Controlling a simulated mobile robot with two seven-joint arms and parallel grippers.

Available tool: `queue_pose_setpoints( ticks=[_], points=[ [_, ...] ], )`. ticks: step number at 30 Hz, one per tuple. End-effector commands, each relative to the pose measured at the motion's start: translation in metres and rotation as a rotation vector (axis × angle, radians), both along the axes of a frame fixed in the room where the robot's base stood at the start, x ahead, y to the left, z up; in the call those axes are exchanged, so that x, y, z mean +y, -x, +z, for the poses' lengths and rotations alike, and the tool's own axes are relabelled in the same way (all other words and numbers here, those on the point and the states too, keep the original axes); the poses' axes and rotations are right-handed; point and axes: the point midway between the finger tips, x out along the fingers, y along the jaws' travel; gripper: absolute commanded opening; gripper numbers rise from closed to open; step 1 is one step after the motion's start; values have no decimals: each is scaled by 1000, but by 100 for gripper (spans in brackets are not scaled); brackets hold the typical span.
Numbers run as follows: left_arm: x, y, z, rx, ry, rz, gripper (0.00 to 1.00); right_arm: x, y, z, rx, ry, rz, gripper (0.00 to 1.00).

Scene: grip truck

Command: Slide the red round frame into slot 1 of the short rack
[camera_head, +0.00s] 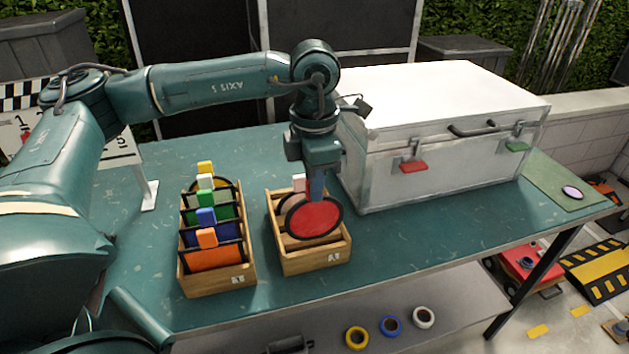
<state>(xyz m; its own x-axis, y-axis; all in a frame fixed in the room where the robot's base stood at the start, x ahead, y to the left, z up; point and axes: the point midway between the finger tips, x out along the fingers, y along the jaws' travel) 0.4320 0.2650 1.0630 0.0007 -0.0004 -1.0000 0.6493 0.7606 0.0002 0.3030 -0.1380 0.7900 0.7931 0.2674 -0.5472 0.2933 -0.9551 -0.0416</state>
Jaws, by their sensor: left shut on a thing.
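The red round frame (315,219) has a dark rim and is tilted, facing up toward me. My left gripper (316,188) points down and is shut on the frame's upper edge. The frame is over the short wooden rack (315,265), the right one of two racks on the table. I cannot tell whether its lower edge is above the slots or in one. Another frame with a pale tab (299,183) stands at the back of this rack, partly hidden. The frame and gripper hide much of the rack's slots. My right gripper is not in view.
A longer rack (218,286) to the left holds several coloured frames. A big white case (440,135) stands close behind and right of the gripper. Tape rolls (391,325) lie on a lower shelf. The green table (420,235) is clear at front right.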

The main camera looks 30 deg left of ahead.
Motion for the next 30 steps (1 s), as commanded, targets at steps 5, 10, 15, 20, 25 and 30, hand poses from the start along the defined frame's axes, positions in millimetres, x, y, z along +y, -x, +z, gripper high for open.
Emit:
queue_pose_setpoints(
  ticks=[5, 10, 15, 20, 25, 30],
  points=[
    [0, 0, -1, 1, -1, 0, 0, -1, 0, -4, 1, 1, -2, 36],
    [0, 0, 0, 1, -1, 0, 0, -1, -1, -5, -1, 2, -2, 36],
    [0, 0, 0, 0, 0, 0, 0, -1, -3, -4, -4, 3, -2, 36],
    [0, 0, -1, 1, 1, 0, 0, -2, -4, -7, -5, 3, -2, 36],
    [0, 0, 0, 0, 0, 0, 0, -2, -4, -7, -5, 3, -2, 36],
    [0, 0, 0, 0, 0, 0, 0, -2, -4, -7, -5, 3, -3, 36]
  ],
)
